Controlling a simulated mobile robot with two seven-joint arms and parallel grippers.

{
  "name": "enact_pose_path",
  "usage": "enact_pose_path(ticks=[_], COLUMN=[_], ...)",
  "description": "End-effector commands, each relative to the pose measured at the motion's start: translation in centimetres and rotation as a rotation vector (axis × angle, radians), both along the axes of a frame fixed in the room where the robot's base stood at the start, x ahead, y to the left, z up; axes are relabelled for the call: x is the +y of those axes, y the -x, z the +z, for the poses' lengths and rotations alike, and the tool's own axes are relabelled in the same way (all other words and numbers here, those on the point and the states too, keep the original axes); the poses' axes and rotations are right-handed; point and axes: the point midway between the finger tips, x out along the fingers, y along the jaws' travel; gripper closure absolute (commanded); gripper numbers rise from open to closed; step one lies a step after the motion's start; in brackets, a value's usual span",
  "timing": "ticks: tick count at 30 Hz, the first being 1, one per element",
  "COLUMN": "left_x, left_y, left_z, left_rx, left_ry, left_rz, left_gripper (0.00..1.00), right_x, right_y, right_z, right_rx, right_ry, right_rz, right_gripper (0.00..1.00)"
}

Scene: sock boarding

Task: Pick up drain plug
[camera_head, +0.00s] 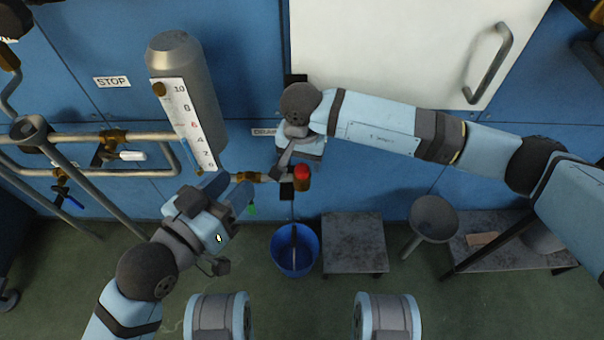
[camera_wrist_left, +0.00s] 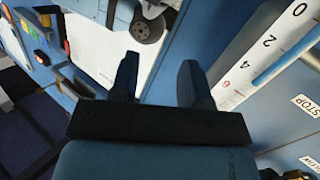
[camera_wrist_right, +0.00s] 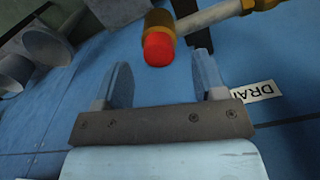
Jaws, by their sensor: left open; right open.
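The drain plug (camera_head: 302,172) is a red cap on a brass fitting at the right end of a short horizontal pipe. It also shows in the right wrist view (camera_wrist_right: 158,50), just beyond my finger tips and roughly in line with the gap between them. My right gripper (camera_head: 290,161) is open and empty, above and close to the plug; contact cannot be told. Both its fingers show in the right wrist view (camera_wrist_right: 162,74). My left gripper (camera_head: 229,191) is open and empty, left of the plug near the pipe's brass valve (camera_head: 246,176). Its fingers show in the left wrist view (camera_wrist_left: 158,72).
A blue bucket (camera_head: 294,252) stands on the floor below the plug. A grey cylinder (camera_head: 188,85) with a numbered scale (camera_head: 184,125) rises behind my left gripper. Pipes with valves run at left. A low grey stand (camera_head: 354,245) and a funnel (camera_head: 433,215) are at right.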

Motion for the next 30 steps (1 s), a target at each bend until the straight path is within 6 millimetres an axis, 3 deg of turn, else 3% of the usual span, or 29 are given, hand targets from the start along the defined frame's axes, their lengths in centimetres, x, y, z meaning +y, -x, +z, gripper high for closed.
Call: enact_pose_path(ticks=[1, 4, 12, 19, 20, 30], left_x=[0.2, 0.4, 0.6, 0.5, 0.5, 0.5], left_y=[-0.3, -0.8, -0.9, -0.8, -0.8, -0.8], left_z=[-0.5, -0.1, 0.6, 0.4, 0.4, 0.3], left_rx=[-0.031, -0.075, -0.106, -0.097, -0.096, -0.090], left_ry=[-0.015, -0.041, -0.053, -0.050, -0.050, -0.050], left_rz=[0.000, 0.002, 0.002, 0.001, 0.001, 0.002], left_gripper=[0.57, 0.57, 0.57, 0.57, 0.57, 0.57], right_x=[-0.1, -0.1, -0.1, -0.1, -0.1, -0.1], right_y=[0.2, 0.1, 0.1, 0.1, 0.1, 0.1], right_z=[-1.5, -2.8, -3.0, -3.0, -3.0, -2.6], right_rx=[0.002, 0.002, -0.001, 0.000, 0.000, -0.001], right_ry=[0.000, 0.000, 0.000, 0.000, 0.000, 0.000], right_rz=[-0.001, 0.000, 0.001, 0.001, 0.001, 0.001], right_gripper=[0.35, 0.35, 0.35, 0.86, 0.89, 0.89])
